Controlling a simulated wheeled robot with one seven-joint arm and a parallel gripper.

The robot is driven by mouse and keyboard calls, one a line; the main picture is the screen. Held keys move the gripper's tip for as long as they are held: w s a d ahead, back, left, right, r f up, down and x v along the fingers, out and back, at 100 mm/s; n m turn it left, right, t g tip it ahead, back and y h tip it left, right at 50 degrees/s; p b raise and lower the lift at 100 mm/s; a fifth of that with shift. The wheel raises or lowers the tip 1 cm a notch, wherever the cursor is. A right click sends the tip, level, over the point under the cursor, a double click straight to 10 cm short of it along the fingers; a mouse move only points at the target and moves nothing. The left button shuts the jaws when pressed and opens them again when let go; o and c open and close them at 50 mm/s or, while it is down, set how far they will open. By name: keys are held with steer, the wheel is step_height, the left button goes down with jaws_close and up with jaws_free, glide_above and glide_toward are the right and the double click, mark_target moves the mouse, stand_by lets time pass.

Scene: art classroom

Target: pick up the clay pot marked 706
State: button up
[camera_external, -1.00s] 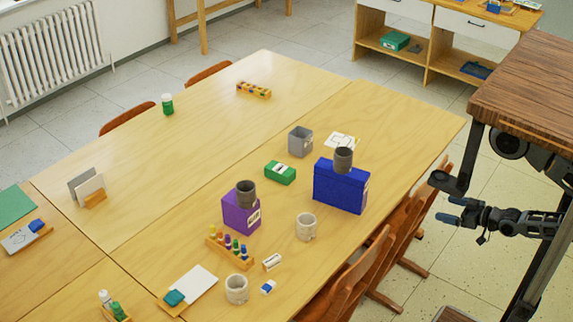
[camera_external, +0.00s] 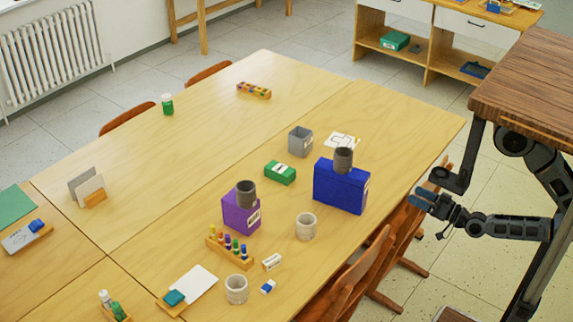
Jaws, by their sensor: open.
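Two dark grey-brown pots are raised on boxes: one pot (camera_external: 246,193) on a purple box (camera_external: 240,215), the other pot (camera_external: 343,160) on a blue box (camera_external: 340,188). Two pale pots stand on the table: one (camera_external: 306,227) in front of the blue box, the other (camera_external: 237,290) near the front edge. I cannot read the number 706 on any of them. My gripper (camera_external: 419,197), with blue fingertips, is open and empty, to the right of the blue box and apart from all the pots.
The wooden table (camera_external: 200,130) also holds a grey square container (camera_external: 300,141), a green box (camera_external: 280,172), a rack of coloured bottles (camera_external: 230,248) and a white card (camera_external: 197,280). Chairs (camera_external: 350,270) line its near right side. The table's far part is mostly clear.

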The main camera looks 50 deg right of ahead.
steer(key=w+a+m+t+b, duration=0.4)
steer(key=w+a+m+b, duration=0.4)
steer(key=w+a+m, duration=1.25)
steer(key=w+a+f+m+g+y+b, duration=0.1)
steer(key=a+f+m+g+b, duration=0.2)
steer(key=a, duration=0.8)
steer(key=w+a+f+m+g+b, duration=0.1)
steer(key=a+m+b, duration=0.25)
steer(key=a, duration=0.75)
steer(key=w+a+f+m+g+y+b, duration=0.1)
steer(key=a+f+m+g+b, duration=0.3)
steer(key=a, duration=0.7)
steer(key=t+b, duration=0.2)
steer(key=b, duration=0.1)
glide_toward(229, 284)
steer(key=shift+w+a+f+n, duration=0.1)
steer(key=shift+w+f+n, duration=0.1)
steer(key=shift+w, duration=0.4)
steer(key=shift+w+a+f+n, duration=0.15)
steer(key=shift+w+n, duration=0.05)
steer(key=shift+w, duration=0.4)
steer(key=b+x, duration=0.2)
steer(key=x, duration=0.4)
steer(key=shift+d, duration=0.1)
steer(key=shift+w+r, duration=0.1)
steer(key=shift+w, duration=0.3)
steer(key=shift+c, duration=0.4)
